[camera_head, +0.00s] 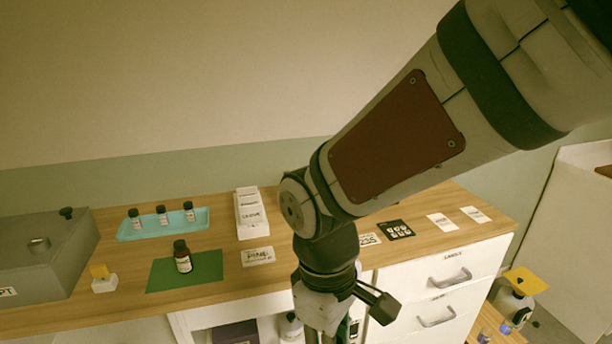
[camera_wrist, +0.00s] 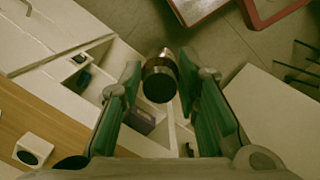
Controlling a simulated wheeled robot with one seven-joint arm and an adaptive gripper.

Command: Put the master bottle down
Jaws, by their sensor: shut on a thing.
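In the wrist view my gripper (camera_wrist: 159,70) is shut on a dark-capped bottle (camera_wrist: 158,86), held between the green finger pads. The cap faces the camera, and a pale band shows on the bottle. In the head view my wrist hangs at the front edge of the wooden counter, and the fingertips and held bottle are mostly cut off at the bottom. A brown bottle (camera_head: 183,263) with a black cap and white label stands upright on a green mat (camera_head: 210,266). I cannot tell by its label whether the held one is the master bottle.
A light-blue tray (camera_head: 165,234) holds three small brown bottles. A white card holder (camera_head: 250,213), a name card (camera_head: 258,257) and a grey box (camera_head: 45,262) stand on the counter (camera_head: 220,238). White drawers (camera_head: 440,285) are at right. An open shelf bay is below.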

